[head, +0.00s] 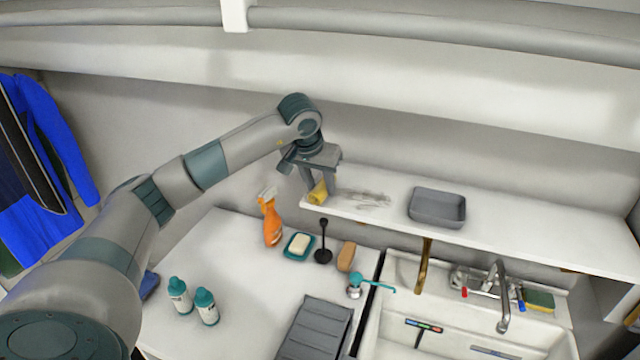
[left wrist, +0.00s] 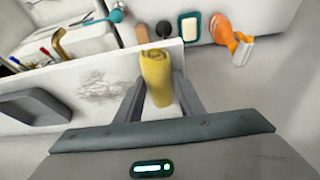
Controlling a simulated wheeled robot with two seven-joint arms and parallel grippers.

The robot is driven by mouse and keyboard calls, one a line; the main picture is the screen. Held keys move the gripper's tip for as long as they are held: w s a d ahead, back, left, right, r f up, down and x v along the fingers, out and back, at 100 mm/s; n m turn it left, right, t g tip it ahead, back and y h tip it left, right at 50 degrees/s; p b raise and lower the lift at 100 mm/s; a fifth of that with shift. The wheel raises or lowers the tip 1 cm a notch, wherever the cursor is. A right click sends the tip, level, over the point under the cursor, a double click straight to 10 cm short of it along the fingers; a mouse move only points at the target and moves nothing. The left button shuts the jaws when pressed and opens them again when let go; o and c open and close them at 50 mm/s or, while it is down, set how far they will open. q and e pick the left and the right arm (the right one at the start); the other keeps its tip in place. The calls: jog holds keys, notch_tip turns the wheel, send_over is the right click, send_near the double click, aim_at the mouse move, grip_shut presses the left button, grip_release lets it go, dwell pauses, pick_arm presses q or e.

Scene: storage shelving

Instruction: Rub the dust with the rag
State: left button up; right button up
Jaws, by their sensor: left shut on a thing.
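A yellow rolled rag (head: 318,193) is between the fingers of my left gripper (head: 319,190), at the left end of the white shelf. The rag also shows in the left wrist view (left wrist: 157,78), clasped between both fingers of my left gripper (left wrist: 160,95). A grey, smudged patch of dust (head: 366,199) lies on the shelf just right of the rag. In the left wrist view the dust (left wrist: 102,86) is left of the fingers. I cannot tell if the rag touches the shelf. My right gripper is in neither view.
A grey tray (head: 437,207) sits on the shelf (head: 540,235) right of the dust. On the counter below stand an orange spray bottle (head: 271,218), a soap dish (head: 299,246), a black stand (head: 323,252), two teal-capped bottles (head: 192,300) and a sink (head: 400,335) with a faucet (head: 497,290).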

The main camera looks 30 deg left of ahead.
aim_at(364, 203)
pick_arm(q)
jog(key=shift+f, duration=0.2)
jog(key=shift+d, duration=0.1)
jog(key=shift+w+d+b, duration=0.15)
jog(key=shift+w+d, duration=0.1)
jog(key=shift+d, duration=0.6)
jog(key=shift+w+d+b, duration=0.15)
jog(key=shift+w+d, duration=0.05)
jog(key=shift+d, duration=0.6)
jog(key=shift+d, duration=0.1)
jog(key=shift+w+d+f+b, duration=0.1)
jog(key=shift+w+d+b, duration=0.1)
jog(key=shift+d, duration=0.65)
jog(key=shift+w+d+b, duration=0.1)
jog(key=shift+d+b, duration=0.1)
jog(key=shift+d, duration=0.6)
jog(key=shift+d, duration=0.1)
jog(key=shift+w+d, duration=0.1)
jog(key=shift+d, duration=0.4)
jog(key=shift+w+d+b, duration=0.15)
jog(key=shift+w+d, duration=0.05)
jog(key=shift+d, duration=0.4)
jog(key=shift+w+d+b, duration=0.15)
jog(key=shift+d, duration=0.45)
